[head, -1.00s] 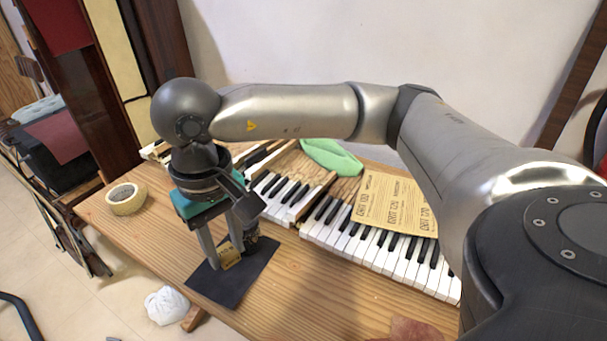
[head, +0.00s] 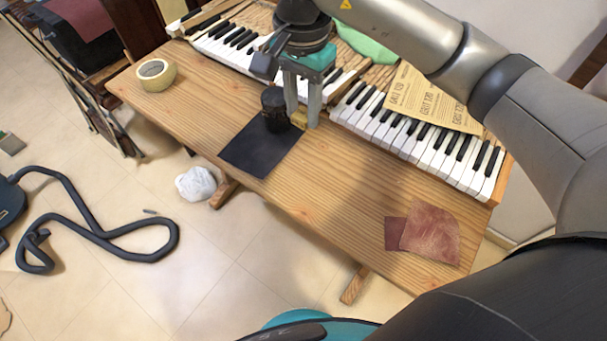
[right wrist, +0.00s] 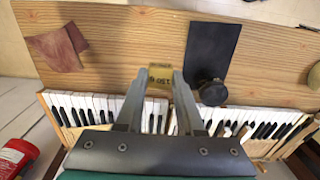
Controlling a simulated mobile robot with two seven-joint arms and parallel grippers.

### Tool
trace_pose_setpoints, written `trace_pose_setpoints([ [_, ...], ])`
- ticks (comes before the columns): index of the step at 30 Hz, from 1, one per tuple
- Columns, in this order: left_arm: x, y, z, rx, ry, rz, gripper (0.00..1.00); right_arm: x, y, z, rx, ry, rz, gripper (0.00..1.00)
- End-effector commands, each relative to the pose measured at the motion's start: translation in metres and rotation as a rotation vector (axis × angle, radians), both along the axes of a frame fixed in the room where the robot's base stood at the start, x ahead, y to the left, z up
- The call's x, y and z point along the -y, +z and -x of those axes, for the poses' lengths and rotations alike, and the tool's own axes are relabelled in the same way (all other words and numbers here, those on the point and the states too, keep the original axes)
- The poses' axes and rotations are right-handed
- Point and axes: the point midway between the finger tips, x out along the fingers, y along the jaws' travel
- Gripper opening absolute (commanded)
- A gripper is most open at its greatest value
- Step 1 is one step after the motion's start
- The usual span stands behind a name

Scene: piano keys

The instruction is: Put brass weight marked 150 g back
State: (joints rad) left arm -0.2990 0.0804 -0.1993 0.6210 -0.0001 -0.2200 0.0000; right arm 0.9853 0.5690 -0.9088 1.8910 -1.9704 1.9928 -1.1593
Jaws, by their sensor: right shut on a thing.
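My right gripper (head: 301,123) is shut on a small brass weight (head: 298,118), which shows as a gold block between its fingertips. In the right wrist view the weight (right wrist: 158,76) carries an upside-down marking that looks like 150 g. The gripper points down near the back right edge of a dark mat (head: 258,154) on the wooden table. Just left of the gripper, a black round piece (head: 275,112) stands on the mat; it also shows in the right wrist view (right wrist: 212,92). The weight's height above the surface is hard to judge. My left gripper is out of view.
Piano keys (head: 420,148) run along the table's back, with a printed paper sheet (head: 432,100) and green cloth (head: 366,43). A tape roll (head: 155,75) is at the left. Reddish leather pieces (head: 432,232) lie front right. The table's front middle is clear.

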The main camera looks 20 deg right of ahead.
Motion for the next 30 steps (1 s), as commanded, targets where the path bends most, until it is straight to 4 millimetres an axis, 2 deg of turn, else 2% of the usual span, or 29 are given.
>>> trace_pose_setpoints([
  [9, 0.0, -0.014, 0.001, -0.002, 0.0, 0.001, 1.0, 0.0, -0.086, 0.002, -0.006, 0.0, 0.001, 0.0],
  [15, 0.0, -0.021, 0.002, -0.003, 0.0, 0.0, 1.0, 0.0, -0.131, 0.002, -0.004, 0.002, 0.0, 0.0],
  [18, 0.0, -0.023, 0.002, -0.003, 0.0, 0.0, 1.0, 0.0, -0.143, 0.001, -0.002, 0.003, 0.0, 0.0],
  [23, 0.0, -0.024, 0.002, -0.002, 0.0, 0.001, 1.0, 0.0, -0.151, 0.001, 0.0, 0.003, 0.0, 0.0],
  [30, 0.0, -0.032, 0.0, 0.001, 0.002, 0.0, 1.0, 0.0, -0.186, 0.001, -0.002, 0.003, 0.0, 0.0],
])
